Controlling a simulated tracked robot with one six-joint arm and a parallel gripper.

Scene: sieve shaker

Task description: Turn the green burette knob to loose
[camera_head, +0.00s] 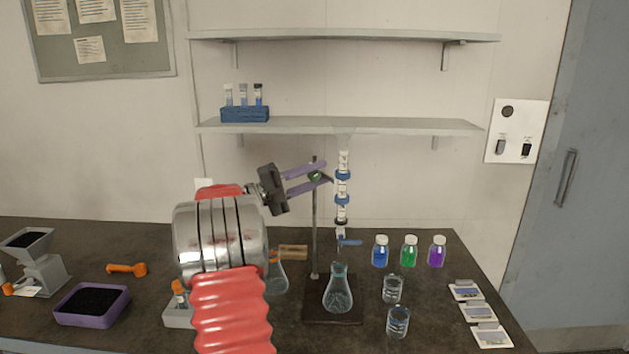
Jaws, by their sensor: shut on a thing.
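The green burette knob (315,176) shows between the purple fingers of my gripper (318,174), beside the stand rod. My gripper comes in from the left and is shut on the knob. The knob is partly hidden by the fingers. The burette (342,190) stands upright to the right of the fingers, with blue bands and a blue stopcock (350,242) near its lower end. The stand base (318,314) is on the dark bench, with a conical flask (339,292) on it below the burette.
Blue, green and purple bottles (409,251) stand right of the stand, with two glass beakers (393,290) in front. A purple tray (92,305) and an orange tool (127,269) lie at left. A shelf (400,126) is above. My arm hides part of the bench.

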